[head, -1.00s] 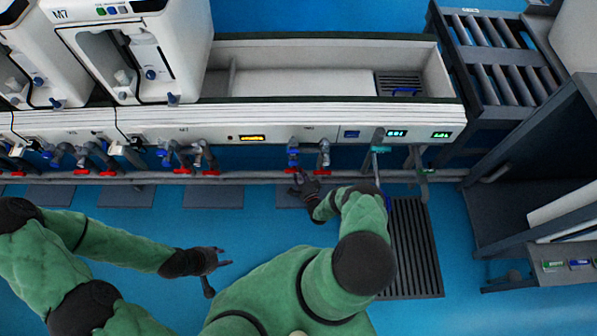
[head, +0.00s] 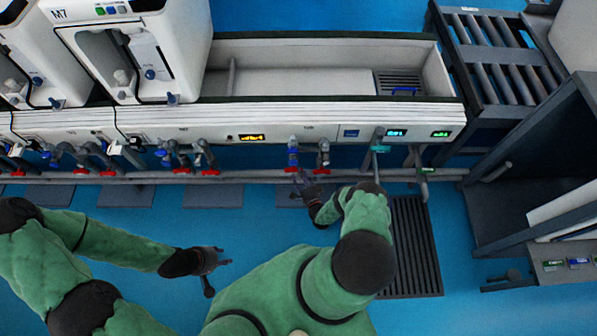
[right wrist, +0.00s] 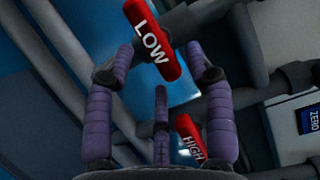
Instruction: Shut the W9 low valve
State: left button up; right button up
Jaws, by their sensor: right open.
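A red valve handle marked LOW (right wrist: 150,45) fills the top middle of the right wrist view, on a grey pipe fitting. A second red handle marked HIGH (right wrist: 188,139) sits lower, seen past my fingers. My right gripper (right wrist: 163,70) is open, its purple fingers spread either side of the LOW handle's lower end; I see no grip on it. In the head view my right gripper (head: 303,180) is just below the left valve (head: 292,152) of a pair; the right valve (head: 323,152) stands beside it. My left gripper (head: 218,265) is open and empty, away from the bench.
Other valves with red handles (head: 182,168) line the bench front to the left. A grey pipe (head: 240,179) runs below them. A teal-handled fitting (head: 380,149) stands to the right. A floor grate (head: 412,245) lies beside my right arm. A small ZERO panel (right wrist: 309,118) shows in the wrist view.

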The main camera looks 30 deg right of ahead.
jog(key=s+a, duration=0.1)
jog(key=s, duration=0.8)
jog(key=shift+s+a, duration=0.2)
jog(key=shift+s, duration=0.05)
jog(key=shift+w, duration=0.1)
jog(key=w+a+r+n+g+y+p, duration=0.2)
jog(key=w+a+r+n+g, duration=0.15)
jog(key=w, duration=0.35)
jog(key=w+a+r+n+g+y+p, duration=0.1)
jog(key=a+r+n+g+y+p, duration=0.15)
jog(key=a+r+n+g, duration=0.3)
jog(key=s+a+r+n+g+y+p, duration=0.1)
jog(key=s+a+r+n+g, duration=0.3)
jog(key=s+r, duration=0.5)
jog(key=s+a+r+n+g+y+p, duration=0.1)
jog(key=s+a+r+n+g, duration=0.3)
jog(key=s+a+r, duration=0.5)
notch_tip(320, 180, up, 4)
jog(key=shift+s+a+f+n+p, duration=0.3)
jog(key=shift+s+p, duration=0.15)
jog(key=shift+s, duration=0.15)
jog(key=shift+s+r, duration=0.1)
jog(key=shift+s, duration=0.15)
jog(key=shift+c, duration=0.3)
